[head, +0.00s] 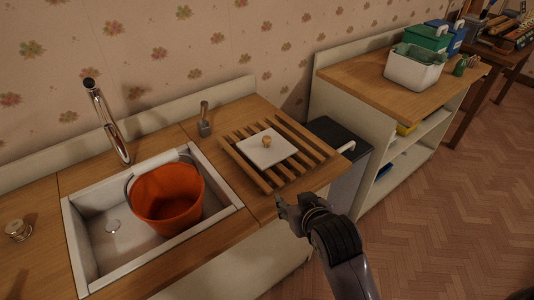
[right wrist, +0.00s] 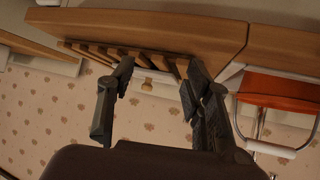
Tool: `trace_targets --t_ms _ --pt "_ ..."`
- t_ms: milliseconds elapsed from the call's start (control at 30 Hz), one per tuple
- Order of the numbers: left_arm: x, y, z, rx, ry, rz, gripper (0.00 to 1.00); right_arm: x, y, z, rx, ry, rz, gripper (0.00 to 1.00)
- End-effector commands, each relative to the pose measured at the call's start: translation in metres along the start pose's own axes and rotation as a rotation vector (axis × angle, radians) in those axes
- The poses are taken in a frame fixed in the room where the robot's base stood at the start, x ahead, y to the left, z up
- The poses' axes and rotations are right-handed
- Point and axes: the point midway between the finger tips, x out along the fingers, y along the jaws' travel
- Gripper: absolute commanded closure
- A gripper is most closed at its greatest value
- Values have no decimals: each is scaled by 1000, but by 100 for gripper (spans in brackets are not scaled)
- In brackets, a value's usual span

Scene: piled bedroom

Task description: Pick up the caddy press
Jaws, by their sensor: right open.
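A white square plate with a round wooden knob, which looks like the caddy press (head: 267,149), lies flat on a slatted wooden rack (head: 237,155) right of the sink. My right gripper (head: 285,208) is at the counter's front edge, nearer than the rack and apart from the press. In the right wrist view, tilted upside down, the open fingers (right wrist: 158,75) are empty. The press (right wrist: 165,89) shows beyond them, partly hidden by the rack slats and counter edge. My left gripper is not in view.
An orange bucket (head: 168,198) stands in the white sink (head: 82,243), with a chrome tap (head: 108,122) behind. A small grey fixture (head: 205,120) stands left of the rack. A dark-topped bin (head: 340,135) and a shelf unit holding a white tub (head: 413,70) are at right.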

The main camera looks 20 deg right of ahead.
Motion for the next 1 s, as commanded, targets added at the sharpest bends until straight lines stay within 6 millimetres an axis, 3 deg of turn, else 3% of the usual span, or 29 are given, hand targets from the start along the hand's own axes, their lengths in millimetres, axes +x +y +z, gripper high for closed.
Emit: trace_targets --t_ms 33,100,200,300,533,800,1000 --pt "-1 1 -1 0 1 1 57 4 -2 -25 12 58 2 54" --pt "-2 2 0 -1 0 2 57 6 -4 -52 26 128 8 54" --pt "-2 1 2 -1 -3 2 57 6 -6 -81 39 203 13 54" --pt "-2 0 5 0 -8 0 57 11 -6 -96 45 240 15 54" --pt "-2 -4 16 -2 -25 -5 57 53 -6 -109 45 245 16 54" --pt "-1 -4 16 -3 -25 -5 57 106 -4 -122 46 244 16 54" --pt "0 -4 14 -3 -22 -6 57 124 -4 -126 46 245 15 54"
